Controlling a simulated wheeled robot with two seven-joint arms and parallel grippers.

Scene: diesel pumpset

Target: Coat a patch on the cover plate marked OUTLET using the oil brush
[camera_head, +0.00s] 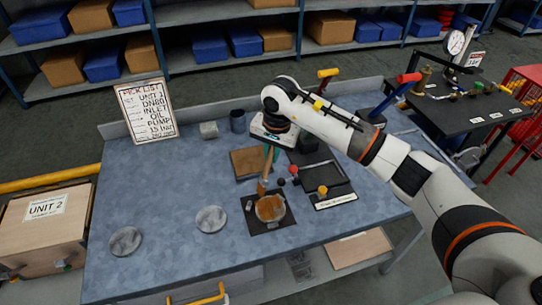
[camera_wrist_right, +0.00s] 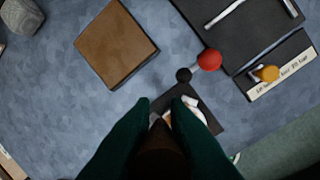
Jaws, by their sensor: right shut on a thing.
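My right gripper (camera_head: 271,152) is shut on the oil brush (camera_head: 262,186), which hangs bristles down. The brush tip is at the back left rim of a round pot (camera_head: 271,209) with amber contents; whether it dips inside I cannot tell. In the wrist view, my green fingers (camera_wrist_right: 163,112) close on the dark brush handle (camera_wrist_right: 160,150) and hide most of the pot. Two round grey plates, one (camera_head: 211,219) left of the pot and one (camera_head: 125,241) farther left, lie flat on the bench. I cannot read any OUTLET mark on them. My left gripper is out of view.
The pot stands on a black mat (camera_head: 250,226). A brown square board (camera_head: 247,163) lies behind it. A black tray (camera_head: 321,177) and red and yellow knobs are to its right. A pick-list sign (camera_head: 147,111) stands at the back left. The bench's left middle is clear.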

